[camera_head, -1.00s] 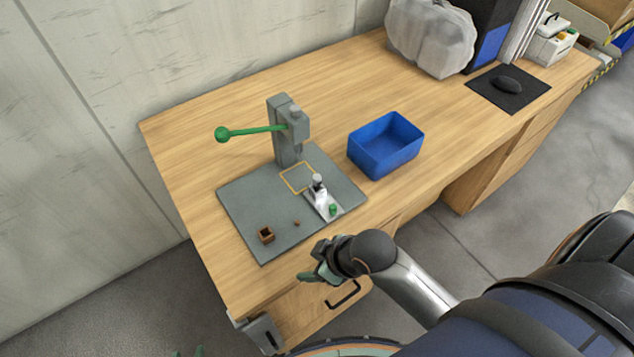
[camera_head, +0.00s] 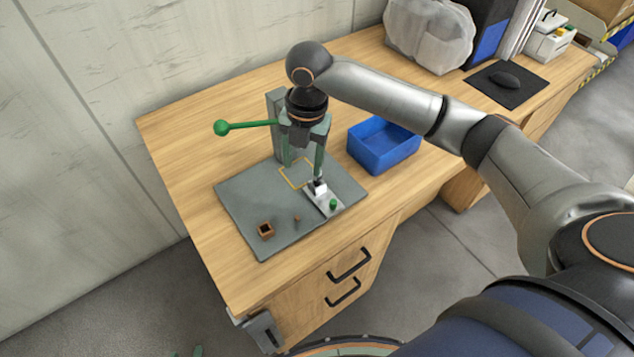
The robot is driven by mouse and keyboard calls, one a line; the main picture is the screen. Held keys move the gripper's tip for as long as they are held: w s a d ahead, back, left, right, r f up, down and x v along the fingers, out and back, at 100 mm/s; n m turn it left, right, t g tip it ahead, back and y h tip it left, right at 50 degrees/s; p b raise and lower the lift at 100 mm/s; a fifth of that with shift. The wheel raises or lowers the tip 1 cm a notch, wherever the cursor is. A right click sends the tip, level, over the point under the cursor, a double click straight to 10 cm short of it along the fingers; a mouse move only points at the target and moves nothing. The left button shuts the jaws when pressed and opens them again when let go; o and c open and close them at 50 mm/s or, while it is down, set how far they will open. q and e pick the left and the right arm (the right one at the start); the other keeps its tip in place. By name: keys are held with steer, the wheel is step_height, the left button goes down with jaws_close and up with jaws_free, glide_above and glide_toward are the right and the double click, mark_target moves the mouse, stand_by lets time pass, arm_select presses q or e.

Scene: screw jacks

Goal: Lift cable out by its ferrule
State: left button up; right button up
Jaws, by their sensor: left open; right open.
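I cannot make out a cable or a ferrule for certain. A small metal fixture with a white block (camera_head: 319,189) and a green knob (camera_head: 333,204) sits on the grey plate (camera_head: 240,205). Its upper part is partly hidden by my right gripper. My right gripper (camera_head: 304,170) points down, open, over the back of the plate, with its right finger close to the white block; I cannot tell whether they touch. Nothing shows between its fingers. Only the green fingertips of my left gripper (camera_head: 186,352) show at the bottom edge, apart and far from the plate.
A grey press (camera_head: 276,105) with a green lever (camera_head: 248,125) stands behind my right gripper, partly hidden. A yellow outline (camera_head: 284,179) marks the plate. A small brown box (camera_head: 265,230) and a brown bit (camera_head: 297,219) lie in front. A blue bin (camera_head: 384,152) stands right.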

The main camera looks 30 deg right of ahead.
steer(key=w+d+r+n, duration=0.1)
steer(key=d+r, duration=0.3)
glide_above(317, 182)
steer(key=shift+n+h, duration=0.3)
step_height(317, 182, down, 7)
steer(key=shift+f, duration=0.1)
steer(key=f, duration=0.5)
steer(key=shift+w+d+b, duration=0.2)
steer(key=shift+w+b, duration=0.15)
steer(key=shift+b, duration=0.05)
jaws_close()
